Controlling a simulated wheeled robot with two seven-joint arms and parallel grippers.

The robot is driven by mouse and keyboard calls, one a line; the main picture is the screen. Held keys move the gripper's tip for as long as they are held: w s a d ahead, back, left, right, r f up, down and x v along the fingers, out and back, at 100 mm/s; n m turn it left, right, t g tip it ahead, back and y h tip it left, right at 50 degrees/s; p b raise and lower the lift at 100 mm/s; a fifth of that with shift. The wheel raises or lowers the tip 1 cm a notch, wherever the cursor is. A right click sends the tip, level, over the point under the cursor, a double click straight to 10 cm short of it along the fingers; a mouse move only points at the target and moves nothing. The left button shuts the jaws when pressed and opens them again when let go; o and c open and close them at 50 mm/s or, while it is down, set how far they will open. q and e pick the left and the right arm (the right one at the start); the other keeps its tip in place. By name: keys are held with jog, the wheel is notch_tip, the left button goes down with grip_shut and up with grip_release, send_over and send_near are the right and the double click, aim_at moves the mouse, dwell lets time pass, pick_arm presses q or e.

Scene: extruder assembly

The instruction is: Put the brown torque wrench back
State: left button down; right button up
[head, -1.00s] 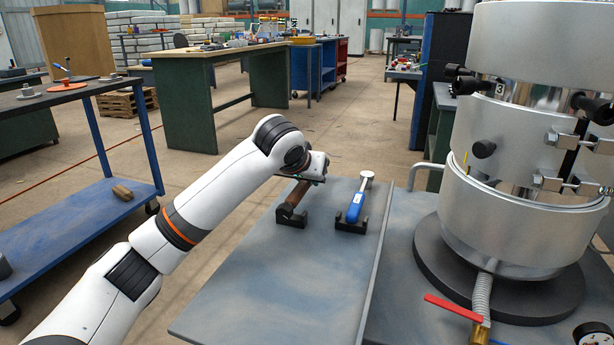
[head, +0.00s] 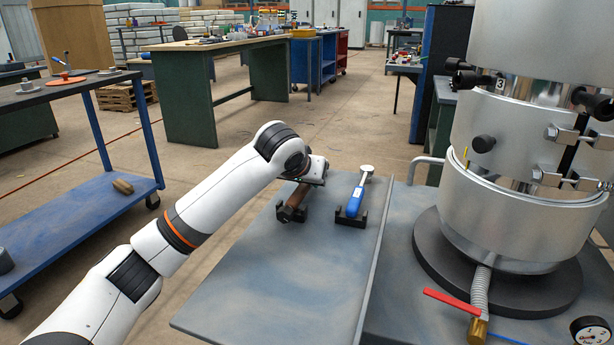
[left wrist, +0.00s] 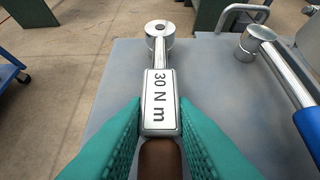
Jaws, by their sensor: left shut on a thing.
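The brown torque wrench (head: 293,206) has a brown handle and a silver shaft and head. In the left wrist view its label (left wrist: 160,101) reads "30 N m" and its round head (left wrist: 160,36) points away from me. My left gripper (head: 308,182) is shut on the wrench; its teal fingers (left wrist: 158,118) lie on both sides near the label and the brown handle. In the head view the handle is at a black holder (head: 294,216) on the grey tabletop; I cannot tell whether it rests fully in it. My right gripper is not in view.
A blue-handled torque wrench (head: 355,203) lies in a second black holder (head: 350,221) close to the right. A large metal cylinder assembly (head: 515,215) stands further right. The front of the grey tabletop (head: 285,285) is clear. A blue cart (head: 85,205) stands at the left.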

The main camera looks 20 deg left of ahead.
pick_arm(q)
jog(key=c, duration=1.1)
grip_release()
jog(key=shift+c, duration=0.2)
